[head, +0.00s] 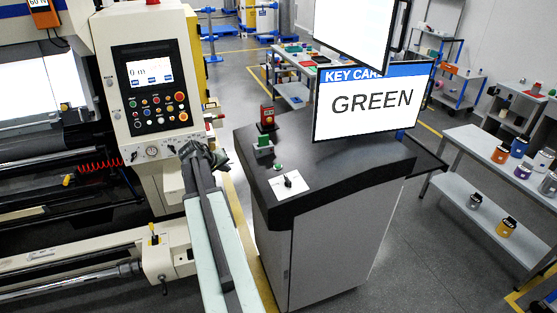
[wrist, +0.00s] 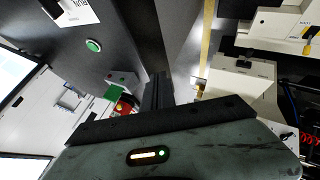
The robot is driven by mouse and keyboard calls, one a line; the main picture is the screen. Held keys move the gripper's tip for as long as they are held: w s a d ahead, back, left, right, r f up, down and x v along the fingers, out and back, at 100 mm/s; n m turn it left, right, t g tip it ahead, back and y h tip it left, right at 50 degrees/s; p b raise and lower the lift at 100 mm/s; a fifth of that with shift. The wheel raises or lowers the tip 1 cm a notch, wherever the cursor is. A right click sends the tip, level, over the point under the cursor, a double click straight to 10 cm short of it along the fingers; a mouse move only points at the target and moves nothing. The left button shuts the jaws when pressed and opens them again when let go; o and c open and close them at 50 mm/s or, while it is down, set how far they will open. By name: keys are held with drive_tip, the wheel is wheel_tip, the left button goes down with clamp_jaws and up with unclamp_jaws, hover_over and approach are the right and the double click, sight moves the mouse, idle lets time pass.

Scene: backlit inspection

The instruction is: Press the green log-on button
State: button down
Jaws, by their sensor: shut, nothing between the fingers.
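A small round green button (head: 279,167) sits on the dark top of the console (head: 330,170), behind a white plate (head: 290,186) with a black switch. The green button also shows in the wrist view (wrist: 94,45), at upper left, lit and uncovered. My gripper (head: 203,153) is left of the console in the head view, apart from the button. In the wrist view its dark fingers (wrist: 158,80) are together and empty, to the right of the button. The monitor (head: 368,103) on the console reads "KEY CARD" and "GREEN".
A machine with a control panel (head: 150,90) is at left. A shelf with several canisters (head: 505,180) is at right. Open floor lies between shelf and console.

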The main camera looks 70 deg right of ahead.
wheel_tip(320, 180, up, 7)
drive_tip(key=m+g+h+p, duration=0.2)
drive_tip(key=p, duration=0.1)
hover_over(278, 166)
drive_tip(key=w+a, duration=0.2)
drive_tip(key=shift+f+b, duration=0.2)
drive_tip(key=shift+b, duration=0.1)
drive_tip(key=f+b, duration=0.5)
drive_tip(key=s+f+b, duration=0.1)
drive_tip(key=f+b, duration=0.2)
drive_tip(key=shift+d, duration=0.35)
drive_tip(key=shift+f+b, duration=0.4)
drive_tip(key=shift+s+d+f+b, duration=0.1)
drive_tip(key=shift+f+b, duration=0.25)
